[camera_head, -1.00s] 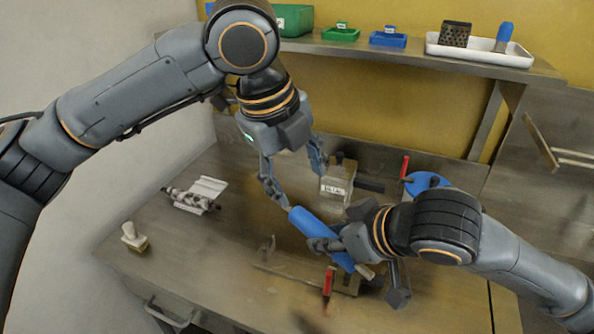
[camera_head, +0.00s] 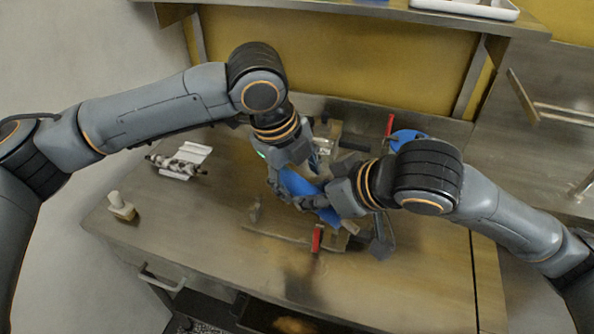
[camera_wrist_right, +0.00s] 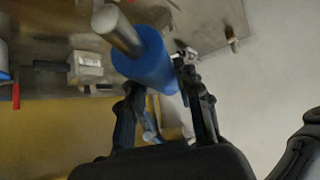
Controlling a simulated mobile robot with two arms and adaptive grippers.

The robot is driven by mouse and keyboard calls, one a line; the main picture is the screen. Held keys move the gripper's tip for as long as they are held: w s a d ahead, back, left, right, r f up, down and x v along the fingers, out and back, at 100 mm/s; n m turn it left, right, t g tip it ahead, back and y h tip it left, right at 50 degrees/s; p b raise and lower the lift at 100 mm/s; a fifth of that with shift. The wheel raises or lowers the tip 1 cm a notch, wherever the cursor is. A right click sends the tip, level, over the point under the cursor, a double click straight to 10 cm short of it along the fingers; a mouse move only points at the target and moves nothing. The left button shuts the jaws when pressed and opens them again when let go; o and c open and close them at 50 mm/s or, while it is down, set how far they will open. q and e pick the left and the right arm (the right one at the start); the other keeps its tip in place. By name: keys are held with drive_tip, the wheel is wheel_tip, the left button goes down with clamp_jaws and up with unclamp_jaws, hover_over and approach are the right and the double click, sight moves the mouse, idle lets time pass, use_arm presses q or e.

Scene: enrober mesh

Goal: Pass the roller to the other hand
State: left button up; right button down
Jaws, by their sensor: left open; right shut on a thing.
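The blue roller (camera_head: 306,190) is held in the air above the middle of the bench, tilted from upper left to lower right. My right gripper (camera_head: 322,203) is shut on it from the right. In the right wrist view the roller (camera_wrist_right: 150,62) sits between the right fingers (camera_wrist_right: 165,95), with its pale end (camera_wrist_right: 118,28) sticking out. My left gripper (camera_head: 297,180) is open, its fingers down around the roller's upper left part. Whether the left fingers touch the roller cannot be told.
On the bench (camera_head: 200,240), a small metal roller on a white piece (camera_head: 182,162) and a white-handled stamp (camera_head: 121,206) stand at left. Red-handled clamps (camera_head: 317,239) and a blue disc (camera_head: 408,138) surround the middle. A shelf (camera_head: 440,18) runs above the back.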

use_arm(q)
clamp_jaws()
use_arm(e)
drive_tip(key=shift+s+a, duration=0.1)
use_arm(q)
drive_tip(key=shift+d+r, duration=0.1)
use_arm(e)
drive_tip(key=c, duration=0.9)
unclamp_jaws()
drive_tip(key=shift+o, duration=0.2)
